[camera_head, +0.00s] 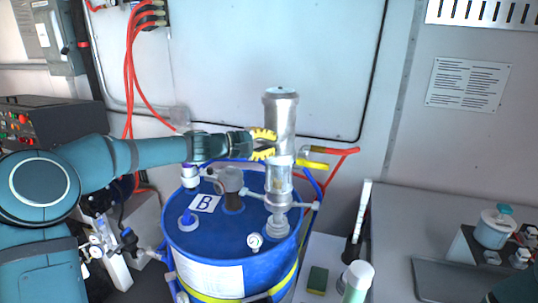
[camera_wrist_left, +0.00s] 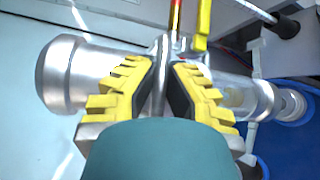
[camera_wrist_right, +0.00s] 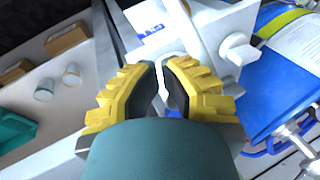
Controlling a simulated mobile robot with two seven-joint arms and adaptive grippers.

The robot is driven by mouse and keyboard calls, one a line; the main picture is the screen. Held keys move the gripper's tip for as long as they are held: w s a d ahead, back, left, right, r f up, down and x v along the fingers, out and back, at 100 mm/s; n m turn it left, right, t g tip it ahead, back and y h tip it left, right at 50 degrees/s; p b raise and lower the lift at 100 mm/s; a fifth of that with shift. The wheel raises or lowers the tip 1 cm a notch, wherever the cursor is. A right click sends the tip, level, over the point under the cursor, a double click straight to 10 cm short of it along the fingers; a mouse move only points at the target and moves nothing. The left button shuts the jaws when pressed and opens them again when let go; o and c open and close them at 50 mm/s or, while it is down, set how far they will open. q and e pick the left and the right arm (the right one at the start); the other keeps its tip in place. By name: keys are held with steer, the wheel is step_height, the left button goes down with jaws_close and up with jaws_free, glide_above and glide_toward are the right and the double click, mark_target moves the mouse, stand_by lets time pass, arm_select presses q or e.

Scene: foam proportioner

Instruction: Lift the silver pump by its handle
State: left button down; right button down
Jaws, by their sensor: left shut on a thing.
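The silver pump (camera_head: 280,118) stands upright on the blue drum (camera_head: 190,252), with a clear section below its silver top. My left gripper (camera_head: 264,144) reaches it from the left at the middle, where the upper cylinder meets the lower section. In the left wrist view the pump (camera_wrist_left: 75,75) lies across the picture and the yellow fingers (camera_wrist_left: 165,75) are shut around its silver middle part; the exact grip point is partly hidden. My right gripper (camera_wrist_right: 160,68) shows in the right wrist view, its fingers apart with nothing held between them.
A grey counter (camera_head: 390,225) with a white pot (camera_head: 494,228) is at right. Red hoses (camera_head: 130,75) hang at left. The wall is close behind.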

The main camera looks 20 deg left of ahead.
arm_select(q)
steer(key=shift+r, duration=0.15)
steer(key=c, duration=1)
jaws_free()
steer(key=shift+w+d, duration=0.1)
steer(key=v, duration=1.2)
